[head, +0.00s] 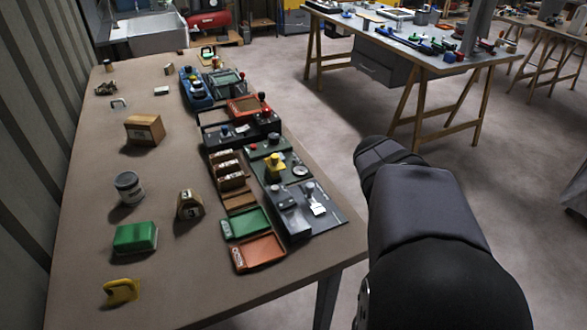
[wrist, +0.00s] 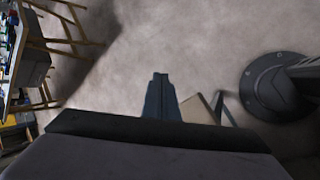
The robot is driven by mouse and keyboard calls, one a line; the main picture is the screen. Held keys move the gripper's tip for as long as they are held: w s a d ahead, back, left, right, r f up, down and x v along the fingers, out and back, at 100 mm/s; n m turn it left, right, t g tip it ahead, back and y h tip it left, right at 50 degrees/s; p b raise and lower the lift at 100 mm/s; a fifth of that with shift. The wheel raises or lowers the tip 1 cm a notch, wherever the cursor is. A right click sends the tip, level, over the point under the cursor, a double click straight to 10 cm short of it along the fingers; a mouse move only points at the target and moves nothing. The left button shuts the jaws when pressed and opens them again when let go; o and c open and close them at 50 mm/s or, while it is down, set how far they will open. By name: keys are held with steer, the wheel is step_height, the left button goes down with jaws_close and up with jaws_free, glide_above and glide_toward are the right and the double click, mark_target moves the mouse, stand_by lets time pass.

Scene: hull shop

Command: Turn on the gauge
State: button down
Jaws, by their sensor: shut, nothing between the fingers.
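Several control boxes stand along the right edge of the brown workbench (head: 85,215) in the head view. A dark green-grey box (head: 262,170) bears a yellow knob (head: 274,163) and a small round pale face (head: 300,170), perhaps a gauge; I cannot tell for sure. A grey box (head: 318,222) with a lever and a white plate sits just nearer. My gripper (wrist: 160,78) is shut and empty in the wrist view, over bare floor, away from the bench. My arm hides it in the head view.
Green (head: 246,224) and orange (head: 259,252) trays lie by the boxes. A tin (head: 129,188), a wooden block (head: 144,130), a green-topped block (head: 135,238) and a yellow handle (head: 121,290) stand on the bench's left half. Another table (head: 440,62) stands behind. Floor between is clear.

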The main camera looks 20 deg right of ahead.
steer(key=w+a+r+m+y+p, duration=0.2)
steer(key=w+a+r+m+p, duration=0.1)
steer(key=w+a+r+p, duration=0.1)
steer(key=w+a+r+m+t+y+p, duration=0.1)
steer(key=w+a+r+m+y+p, duration=0.1)
steer(key=w+a+r+p, duration=0.2)
steer(key=w+a+r+m+y+p, duration=0.2)
steer(key=w+a+r+m+p, duration=0.1)
steer(key=a+p, duration=0.6)
steer(key=w+a+r, duration=0.1)
steer(key=a, duration=0.1)
steer(key=shift+w+a+r+m, duration=0.15)
steer(key=shift+a+r+m, duration=0.15)
steer(key=shift+a, duration=0.1)
steer(key=shift+f, duration=0.15)
steer(key=p, duration=0.3)
glide_above(292, 199)
steer(key=s, duration=0.1)
steer(key=f, duration=1.1)
steer(key=shift+s+a+f, duration=0.1)
steer(key=shift+a, duration=0.15)
steer(key=shift+d+f, duration=0.15)
steer(key=shift+f, duration=0.95)
